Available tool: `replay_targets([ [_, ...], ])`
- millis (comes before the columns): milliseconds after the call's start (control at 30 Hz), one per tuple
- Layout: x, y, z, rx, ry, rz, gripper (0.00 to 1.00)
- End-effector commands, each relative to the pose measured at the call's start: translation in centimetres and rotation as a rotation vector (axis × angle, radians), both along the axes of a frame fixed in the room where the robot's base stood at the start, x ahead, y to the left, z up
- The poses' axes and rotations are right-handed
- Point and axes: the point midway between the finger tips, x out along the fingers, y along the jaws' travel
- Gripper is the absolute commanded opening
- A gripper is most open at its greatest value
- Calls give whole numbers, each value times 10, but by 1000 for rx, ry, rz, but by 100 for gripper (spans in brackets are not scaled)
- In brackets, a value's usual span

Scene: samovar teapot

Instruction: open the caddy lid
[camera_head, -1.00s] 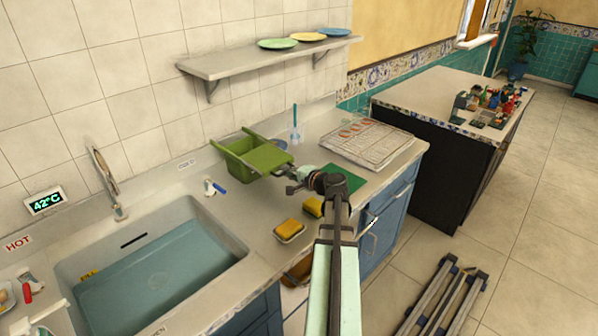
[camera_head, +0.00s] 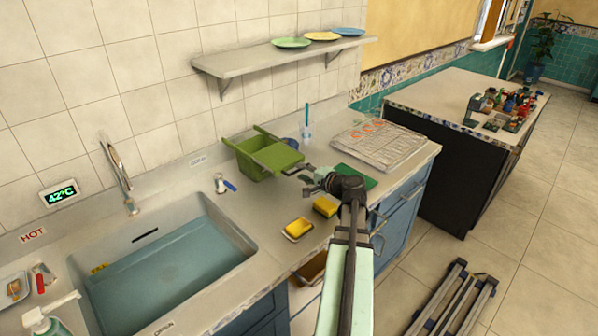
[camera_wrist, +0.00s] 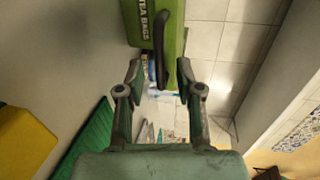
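The green caddy (camera_head: 250,165) stands on the counter against the wall in the head view. Its lighter green top panel (camera_head: 279,158) faces my gripper. In the wrist view, the caddy (camera_wrist: 141,32) is at the top, with a "TEA BAGS" label and a dark curved handle (camera_wrist: 160,45). My gripper (camera_head: 308,183) is just right of the caddy in the head view. In the wrist view, my gripper (camera_wrist: 160,78) has its two fingers spread, with nothing held between them. The handle's lower end hangs near the gap between the fingertips. I cannot tell whether anything touches.
Two yellow sponges (camera_head: 325,206) (camera_head: 298,228) lie on the counter in front. The sink (camera_head: 165,265) is at left. A shelf (camera_head: 285,58) with plates hangs above.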

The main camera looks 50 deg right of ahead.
Motion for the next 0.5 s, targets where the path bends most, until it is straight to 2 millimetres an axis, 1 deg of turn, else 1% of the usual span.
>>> replay_targets([
  [33,-12,2,2,-1,0,-4,36],
  [300,-62,4,13,-1,0,-3,36],
  [500,-85,4,19,-1,0,-3,36],
])
